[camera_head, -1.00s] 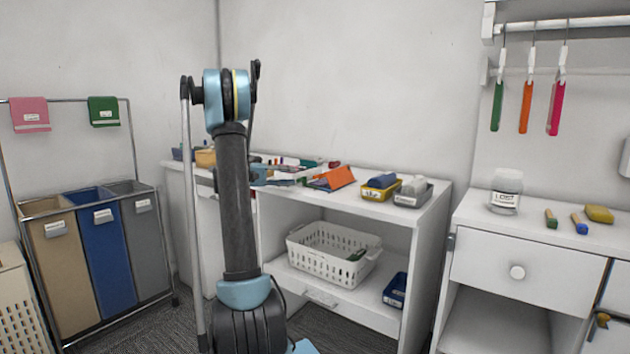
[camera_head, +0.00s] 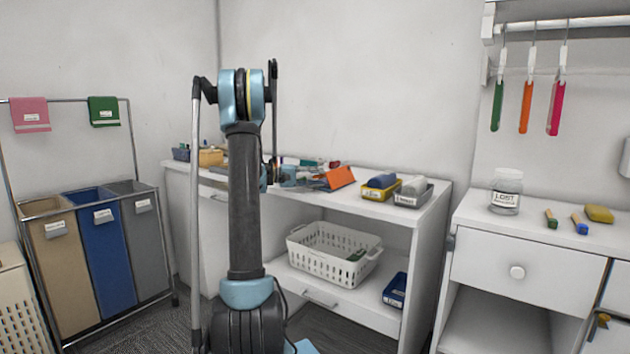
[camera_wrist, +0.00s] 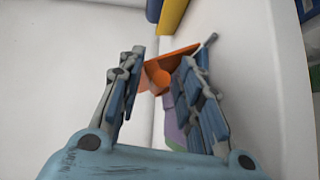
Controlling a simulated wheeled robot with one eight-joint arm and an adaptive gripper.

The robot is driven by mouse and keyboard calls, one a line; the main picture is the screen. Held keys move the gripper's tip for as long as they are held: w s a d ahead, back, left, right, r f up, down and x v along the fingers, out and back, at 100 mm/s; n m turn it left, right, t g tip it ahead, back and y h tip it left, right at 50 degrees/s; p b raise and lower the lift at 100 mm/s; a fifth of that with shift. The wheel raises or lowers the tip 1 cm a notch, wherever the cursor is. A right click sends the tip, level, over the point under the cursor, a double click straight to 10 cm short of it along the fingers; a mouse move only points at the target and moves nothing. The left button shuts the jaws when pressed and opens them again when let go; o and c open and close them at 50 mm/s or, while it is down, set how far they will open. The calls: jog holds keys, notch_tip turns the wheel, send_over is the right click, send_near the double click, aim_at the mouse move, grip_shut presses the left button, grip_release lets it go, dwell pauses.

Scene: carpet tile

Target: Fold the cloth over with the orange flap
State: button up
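The cloth's orange flap (camera_head: 341,177) stands up at a slant on the white worktop, left of the yellow bin. A small blue-grey part (camera_head: 316,183) shows beside it; I cannot tell whether it is cloth or finger. My gripper (camera_head: 294,177) is just left of the flap, partly hidden behind my arm. In the wrist view, my gripper (camera_wrist: 160,78) has its two blue fingers apart. The orange flap (camera_wrist: 158,72) shows in and beyond the gap between them. I cannot tell whether the fingers touch it. The rest of the cloth is mostly hidden.
A yellow bin (camera_head: 377,193) and a grey bin (camera_head: 410,197) stand right of the flap. Small items and an ochre box (camera_head: 211,158) lie left and behind. A white basket (camera_head: 330,257) sits on the shelf below. Bare worktop lies in front of the flap.

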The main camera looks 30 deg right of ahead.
grip_shut()
